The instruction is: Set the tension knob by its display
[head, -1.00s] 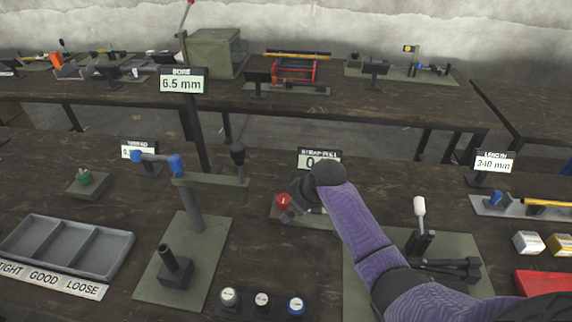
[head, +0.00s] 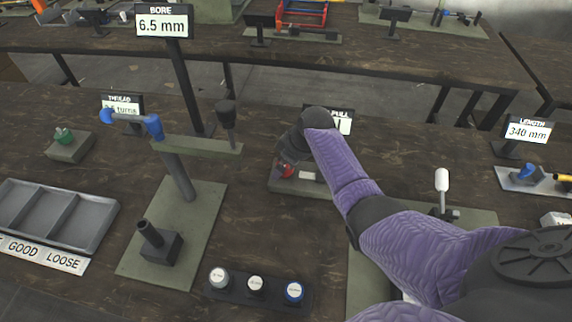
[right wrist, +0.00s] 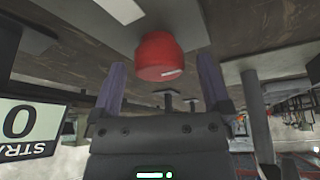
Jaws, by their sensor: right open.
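The red tension knob (head: 286,171) sits on a small plate on the near bench, partly hidden by my right gripper (head: 291,152). In the right wrist view the knob (right wrist: 158,57), with a white mark on its edge, lies between the two spread fingers of the right gripper (right wrist: 162,66). The fingers look clear of it on both sides. The strap pull display (head: 344,121) stands behind the knob, mostly covered by my right wrist. In the right wrist view the display (right wrist: 20,122) appears upside down with a 0 visible, cut off by the frame. My left gripper is out of view.
A black holder (head: 237,292) with several round-topped pieces is in front. A white-tipped lever (head: 442,182) stands right. A grey sorting tray (head: 50,215) is at far left.

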